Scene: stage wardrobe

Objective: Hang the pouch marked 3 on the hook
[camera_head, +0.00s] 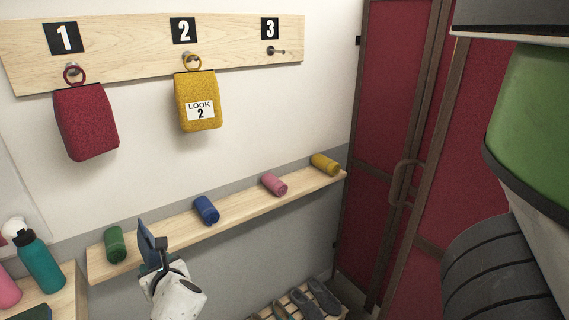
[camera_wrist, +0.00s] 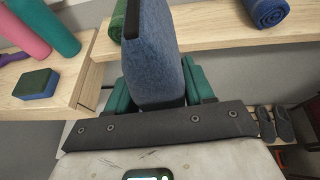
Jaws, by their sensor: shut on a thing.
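My gripper (camera_wrist: 158,88) is shut on a blue-grey pouch (camera_wrist: 152,50), with a green finger on each side of it in the wrist view. In the head view my gripper (camera_head: 163,266) is low, in front of the shelf, and the pouch (camera_head: 147,240) shows as a narrow, edge-on shape standing up from it. No number or ring shows on the pouch from here. The hook (camera_head: 272,50) under the number 3 sign (camera_head: 270,28) is bare, up and to the right of my gripper.
A red pouch (camera_head: 86,122) hangs under number 1 and a yellow pouch (camera_head: 198,100) under number 2. The wall shelf (camera_head: 236,206) bears several rolled cloths. Bottles (camera_head: 41,262) stand at left. Red doors (camera_head: 400,110) are at right; shoes (camera_head: 322,296) lie on a low rack.

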